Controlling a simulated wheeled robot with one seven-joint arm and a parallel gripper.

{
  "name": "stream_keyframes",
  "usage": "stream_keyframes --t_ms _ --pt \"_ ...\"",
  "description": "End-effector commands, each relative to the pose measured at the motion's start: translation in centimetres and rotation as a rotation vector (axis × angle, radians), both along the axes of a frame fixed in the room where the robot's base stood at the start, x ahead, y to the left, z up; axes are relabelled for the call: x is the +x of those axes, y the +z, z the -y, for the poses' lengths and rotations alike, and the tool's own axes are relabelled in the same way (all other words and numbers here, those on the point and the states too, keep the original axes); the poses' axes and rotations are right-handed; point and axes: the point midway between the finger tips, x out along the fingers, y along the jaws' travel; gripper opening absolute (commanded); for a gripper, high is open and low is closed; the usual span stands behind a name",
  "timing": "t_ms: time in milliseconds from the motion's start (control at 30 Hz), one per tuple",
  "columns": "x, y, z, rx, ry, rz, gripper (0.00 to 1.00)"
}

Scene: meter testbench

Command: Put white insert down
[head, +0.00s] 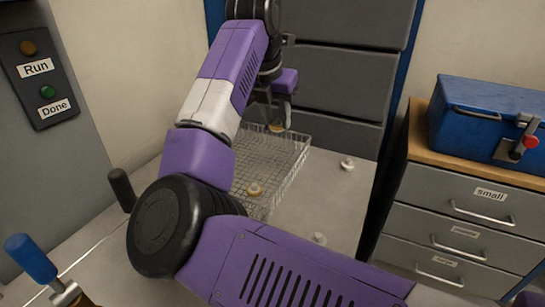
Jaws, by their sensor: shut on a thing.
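My gripper (278,117) is at the upper middle of the head view, pointing down over the far part of a wire basket (292,163). It is shut on a small pale, tan-tinged piece, the white insert (277,128), which shows at the fingertips. The insert is small and partly hidden by the fingers. I cannot tell if it touches the basket. Another small white and tan piece (254,189) lies in the near part of the basket. My arm hides the basket's left side.
Two small whitish pieces lie on the grey worktop, one to the right of the basket (347,163) and one nearer (319,239). Grey drawers (345,82) stand behind. A blue toolbox (485,115) sits on a drawer cabinet at the right. A Run/Done button panel (42,75) is at the left.

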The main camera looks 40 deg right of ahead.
Motion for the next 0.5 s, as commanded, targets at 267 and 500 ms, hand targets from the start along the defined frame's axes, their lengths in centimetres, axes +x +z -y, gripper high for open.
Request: stream_keyframes --t_ms 267,500 --pt "-0.1 -5.7 0.0 -0.001 -0.001 -0.002 0.00" --pt "0.0 -7.2 0.0 0.000 -0.001 0.000 0.00"
